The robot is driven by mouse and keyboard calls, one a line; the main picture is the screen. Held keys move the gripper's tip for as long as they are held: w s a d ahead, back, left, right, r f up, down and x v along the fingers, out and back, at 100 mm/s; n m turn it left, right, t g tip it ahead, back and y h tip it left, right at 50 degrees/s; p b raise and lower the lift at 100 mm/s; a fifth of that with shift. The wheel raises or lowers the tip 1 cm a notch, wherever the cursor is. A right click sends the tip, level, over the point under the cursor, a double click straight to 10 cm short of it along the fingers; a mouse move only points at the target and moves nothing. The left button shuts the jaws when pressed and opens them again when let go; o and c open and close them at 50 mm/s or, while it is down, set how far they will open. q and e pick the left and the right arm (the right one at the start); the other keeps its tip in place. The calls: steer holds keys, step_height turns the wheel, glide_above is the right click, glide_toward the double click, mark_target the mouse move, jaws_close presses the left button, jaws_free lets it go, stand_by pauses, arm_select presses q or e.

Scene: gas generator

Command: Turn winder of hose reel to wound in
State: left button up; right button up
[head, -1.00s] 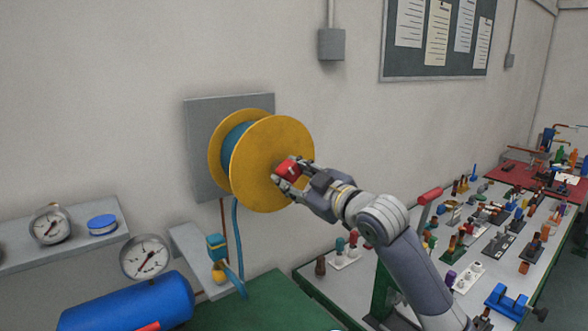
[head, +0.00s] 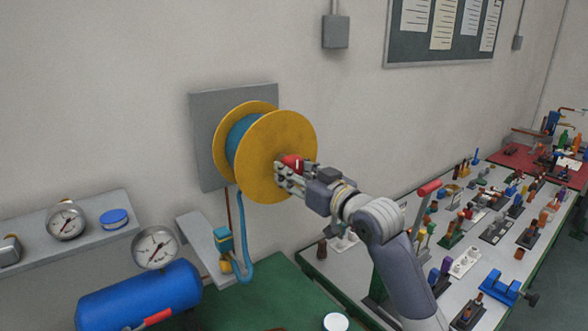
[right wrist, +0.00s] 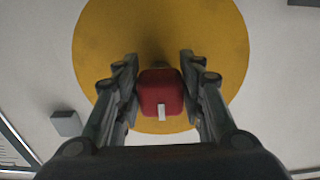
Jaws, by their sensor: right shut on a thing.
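The hose reel (head: 262,140) has yellow discs with blue hose (head: 238,137) wound between them, on a grey wall plate (head: 203,130). Its red winder (head: 293,161) stands out from the front disc. My right gripper (head: 284,174) is shut on the winder. In the right wrist view the red winder (right wrist: 161,92) sits between the two fingers (right wrist: 160,95), with the yellow disc (right wrist: 160,30) behind it. A length of blue hose hangs down below the reel. My left gripper is not in view.
A blue tank (head: 135,297) with a gauge (head: 155,247) stands at the lower left by a grey shelf (head: 95,222). A green surface (head: 290,295) lies below the reel. A bench (head: 340,275) crowded with small parts runs along the right wall.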

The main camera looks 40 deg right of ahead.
steer(key=shift+f, duration=0.1)
stand_by(0.3)
steer(key=o, duration=1.1)
steer(key=shift+s, duration=0.1)
steer(key=s, duration=0.7)
steer(key=shift+s+a, duration=0.1)
steer(key=shift+a, duration=0.3)
